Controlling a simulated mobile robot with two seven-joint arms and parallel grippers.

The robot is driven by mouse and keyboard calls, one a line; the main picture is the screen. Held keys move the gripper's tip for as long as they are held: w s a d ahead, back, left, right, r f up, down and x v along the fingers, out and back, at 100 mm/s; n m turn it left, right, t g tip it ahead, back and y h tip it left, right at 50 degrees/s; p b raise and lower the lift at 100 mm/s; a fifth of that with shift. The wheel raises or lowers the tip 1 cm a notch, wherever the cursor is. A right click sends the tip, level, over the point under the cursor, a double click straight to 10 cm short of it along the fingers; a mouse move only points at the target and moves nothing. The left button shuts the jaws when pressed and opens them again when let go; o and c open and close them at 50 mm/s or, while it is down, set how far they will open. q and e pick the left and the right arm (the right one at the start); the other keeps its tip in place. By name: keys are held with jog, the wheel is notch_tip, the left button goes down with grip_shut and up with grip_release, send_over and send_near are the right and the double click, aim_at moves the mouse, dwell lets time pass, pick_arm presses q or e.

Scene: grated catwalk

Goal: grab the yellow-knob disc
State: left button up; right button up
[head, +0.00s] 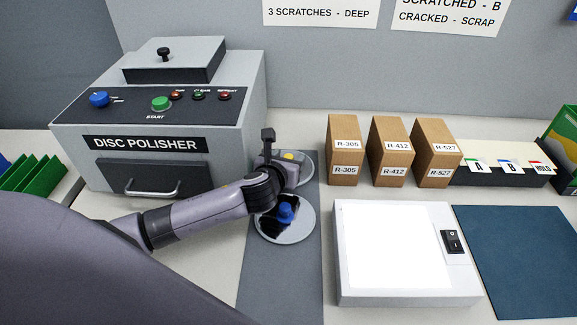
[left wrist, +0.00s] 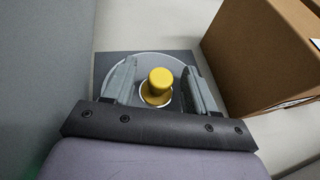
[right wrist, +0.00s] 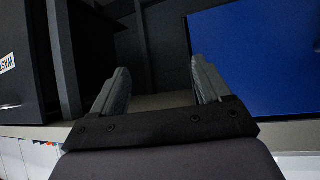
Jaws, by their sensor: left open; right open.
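The yellow-knob disc (head: 306,165) lies on the dark grey mat, mostly hidden under my left gripper in the head view. In the left wrist view its yellow knob (left wrist: 160,82) stands between the fingers of my left gripper (left wrist: 160,85), which are open with a gap on each side. A second disc with a blue knob (head: 286,211) lies in front of it on the same mat. My left gripper (head: 285,160) also shows in the head view, over the far disc. My right gripper (right wrist: 153,90) is open and empty, away from the discs.
The disc polisher (head: 150,143) stands to the left. Cardboard boxes R-305 (head: 344,150), R-412 (head: 391,152) and R-527 (head: 434,153) stand right of the discs. A white light panel (head: 395,250) lies front right, beside a blue mat (head: 525,255).

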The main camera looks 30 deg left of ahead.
pick_arm(q)
jog(key=shift+w+f, duration=0.15)
jog(key=shift+w, duration=0.3)
grip_shut()
